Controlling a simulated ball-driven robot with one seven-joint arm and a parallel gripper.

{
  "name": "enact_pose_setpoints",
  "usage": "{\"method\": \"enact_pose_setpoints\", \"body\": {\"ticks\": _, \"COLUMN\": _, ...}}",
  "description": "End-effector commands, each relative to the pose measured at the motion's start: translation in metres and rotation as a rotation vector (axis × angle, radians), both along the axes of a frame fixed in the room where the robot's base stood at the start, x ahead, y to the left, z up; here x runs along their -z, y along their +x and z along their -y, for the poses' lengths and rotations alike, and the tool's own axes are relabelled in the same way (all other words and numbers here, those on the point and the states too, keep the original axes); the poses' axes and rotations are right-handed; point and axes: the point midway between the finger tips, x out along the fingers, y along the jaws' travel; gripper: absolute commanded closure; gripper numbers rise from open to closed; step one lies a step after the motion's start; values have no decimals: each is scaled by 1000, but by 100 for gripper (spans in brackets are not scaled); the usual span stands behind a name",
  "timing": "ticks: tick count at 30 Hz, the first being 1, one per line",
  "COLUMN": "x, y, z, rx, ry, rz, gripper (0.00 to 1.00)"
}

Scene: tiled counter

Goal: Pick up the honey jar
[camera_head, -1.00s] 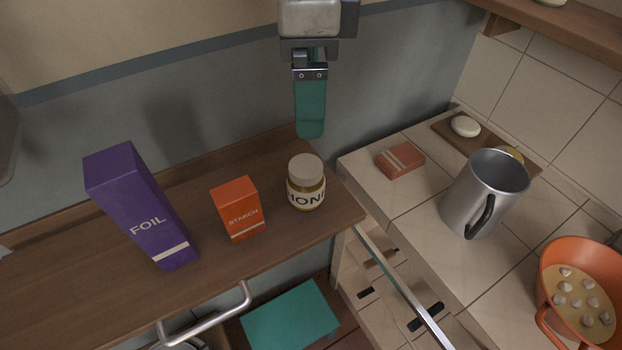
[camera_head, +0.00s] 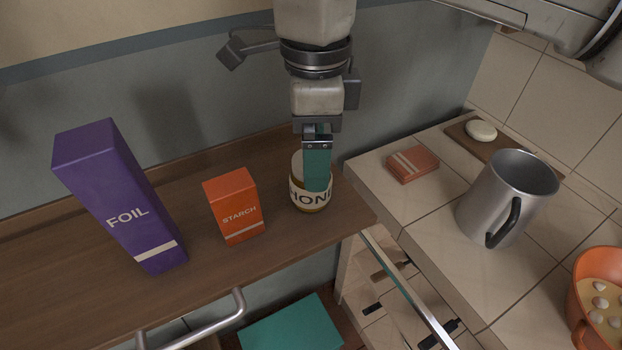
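The honey jar (camera_head: 299,197), with a pale lid and a label reading "HON", stands upright on the wooden shelf (camera_head: 205,278) near its right end. My gripper (camera_head: 318,188) points down at the jar. One teal finger overlaps the right part of the lid and label. The other finger is hidden, so I cannot tell how far apart the fingers are or whether they touch the jar.
An orange starch box (camera_head: 232,206) stands just left of the jar, with a tall purple foil box (camera_head: 118,195) further left. To the right, a tiled counter (camera_head: 425,215) holds a small red-brown box (camera_head: 412,164), a metal mug (camera_head: 505,197) and an orange pot (camera_head: 597,300).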

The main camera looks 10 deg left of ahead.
Motion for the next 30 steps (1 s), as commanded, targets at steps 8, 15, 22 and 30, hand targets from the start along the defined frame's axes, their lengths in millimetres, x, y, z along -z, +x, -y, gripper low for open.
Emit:
{"method": "enact_pose_setpoints", "body": {"ticks": 8, "x": 29, "y": -3, "z": -5, "rx": -3, "ry": 2, "rz": -3, "gripper": 9}}
{"method": "enact_pose_setpoints", "body": {"ticks": 15, "x": 52, "y": -3, "z": -5, "rx": -1, "ry": 0, "rz": 0, "gripper": 9}}
{"method": "enact_pose_setpoints", "body": {"ticks": 22, "x": 51, "y": -3, "z": -5, "rx": -1, "ry": 0, "rz": 1, "gripper": 15}}
{"method": "enact_pose_setpoints", "body": {"ticks": 30, "x": 51, "y": -3, "z": -5, "rx": -1, "ry": 0, "rz": 0, "gripper": 41}}
